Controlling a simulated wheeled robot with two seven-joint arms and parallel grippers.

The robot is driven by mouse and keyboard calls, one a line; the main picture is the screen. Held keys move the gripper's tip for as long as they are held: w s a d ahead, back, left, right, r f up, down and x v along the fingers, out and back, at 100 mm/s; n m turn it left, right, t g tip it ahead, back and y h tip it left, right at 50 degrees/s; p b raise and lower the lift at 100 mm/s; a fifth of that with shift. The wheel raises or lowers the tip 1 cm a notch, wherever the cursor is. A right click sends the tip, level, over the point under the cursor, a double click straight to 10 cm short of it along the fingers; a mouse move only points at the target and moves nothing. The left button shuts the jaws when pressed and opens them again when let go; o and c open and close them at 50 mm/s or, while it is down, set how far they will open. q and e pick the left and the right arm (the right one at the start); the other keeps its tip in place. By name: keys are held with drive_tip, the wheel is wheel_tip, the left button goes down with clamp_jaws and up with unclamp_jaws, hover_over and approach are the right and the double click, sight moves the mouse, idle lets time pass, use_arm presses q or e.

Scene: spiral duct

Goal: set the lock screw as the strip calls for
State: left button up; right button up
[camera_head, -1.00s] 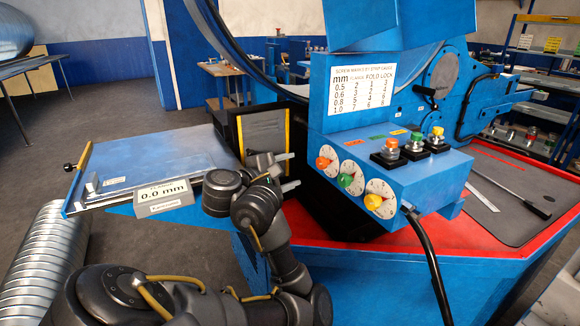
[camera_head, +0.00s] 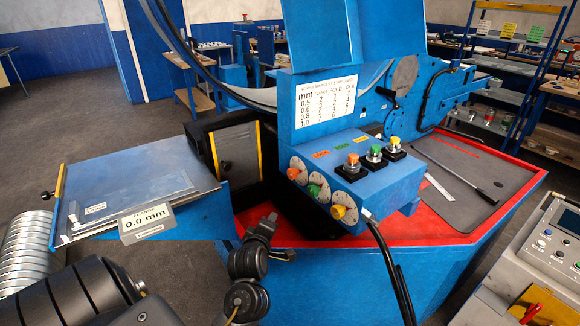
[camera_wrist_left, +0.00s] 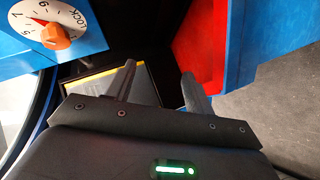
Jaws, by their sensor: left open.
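A chart (camera_head: 326,100) lists screw marks by strip gauge, rows 0.5 to 1.0. The gauge readout (camera_head: 147,219) shows 0.0 mm beside the metal sheet (camera_head: 130,180). My right gripper is out of view.
Push buttons (camera_head: 375,153) stand on top of the box. A black cable (camera_head: 385,262) hangs from its right end. A red-edged bench (camera_head: 440,239) lies below.

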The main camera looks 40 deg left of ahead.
use_arm(q)
drive_tip(key=w+d+r+t+y, duration=0.1)
drive_tip(key=w+d+r+t, duration=0.1)
drive_tip(key=d+r+t, duration=0.15)
drive_tip(key=n+t+y, duration=0.1)
drive_tip(key=t, duration=0.2)
approach(291, 177)
drive_tip(key=p+x, duration=0.3)
drive_tip(key=x, duration=0.5)
drive_tip(key=shift+w+r, duration=0.25)
drive_tip(key=shift+w, duration=0.05)
drive_tip(key=shift+w+a, duration=0.25)
drive_tip(key=shift+w, duration=0.2)
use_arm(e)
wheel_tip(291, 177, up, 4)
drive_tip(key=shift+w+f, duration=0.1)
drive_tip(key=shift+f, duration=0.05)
